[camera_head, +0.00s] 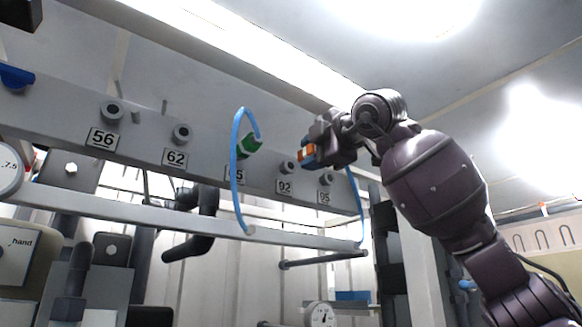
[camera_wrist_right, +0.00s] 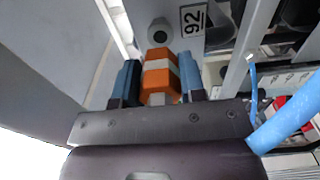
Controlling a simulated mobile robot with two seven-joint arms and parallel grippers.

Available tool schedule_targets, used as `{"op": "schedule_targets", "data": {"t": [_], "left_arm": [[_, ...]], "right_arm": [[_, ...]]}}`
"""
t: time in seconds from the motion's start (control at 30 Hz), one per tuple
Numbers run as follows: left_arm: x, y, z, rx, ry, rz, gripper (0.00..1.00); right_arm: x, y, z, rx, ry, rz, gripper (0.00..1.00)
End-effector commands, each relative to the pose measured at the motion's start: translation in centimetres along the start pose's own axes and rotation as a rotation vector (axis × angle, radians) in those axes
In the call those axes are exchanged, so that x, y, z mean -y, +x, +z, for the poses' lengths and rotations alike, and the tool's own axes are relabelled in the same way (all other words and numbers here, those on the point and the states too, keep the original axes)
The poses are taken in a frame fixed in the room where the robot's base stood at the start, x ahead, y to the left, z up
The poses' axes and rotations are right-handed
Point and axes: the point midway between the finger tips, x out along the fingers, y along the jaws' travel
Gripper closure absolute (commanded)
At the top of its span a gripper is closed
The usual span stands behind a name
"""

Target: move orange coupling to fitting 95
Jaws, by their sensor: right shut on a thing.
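My right gripper (camera_head: 312,152) is raised in front of the grey rail and shut on the orange coupling (camera_head: 305,156). In the right wrist view, the orange coupling (camera_wrist_right: 160,72), with a pale band, sits between the two blue-tipped fingers of the right gripper (camera_wrist_right: 160,82). Fitting 92 (camera_head: 288,167) is just beside the coupling; it shows ahead of the coupling in the wrist view (camera_wrist_right: 159,31), apart from it as far as I can tell. Fitting 95 (camera_head: 326,178), above its 95 label (camera_head: 324,197), is bare at the rail's right. My left gripper is not visible.
A green coupling (camera_head: 250,147) with a looping blue hose (camera_head: 235,175) hangs left of fitting 92. Fittings 56 (camera_head: 112,111) and 62 (camera_head: 182,134) are bare. Another blue hose (camera_head: 357,205) hangs below my right gripper. A lower rail (camera_head: 160,217) runs beneath.

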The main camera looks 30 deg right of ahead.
Motion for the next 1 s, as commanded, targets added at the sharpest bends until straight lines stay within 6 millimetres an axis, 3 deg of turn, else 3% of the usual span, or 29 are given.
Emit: {"op": "schedule_targets", "data": {"t": [0.53, 1.0], "left_arm": [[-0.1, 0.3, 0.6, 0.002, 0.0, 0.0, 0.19], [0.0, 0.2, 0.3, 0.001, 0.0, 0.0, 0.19]], "right_arm": [[0.1, -1.6, 0.0, -0.001, 0.0, -0.001, 1.0], [0.2, -1.4, 0.1, 0.001, 0.0, -0.009, 1.0]]}}
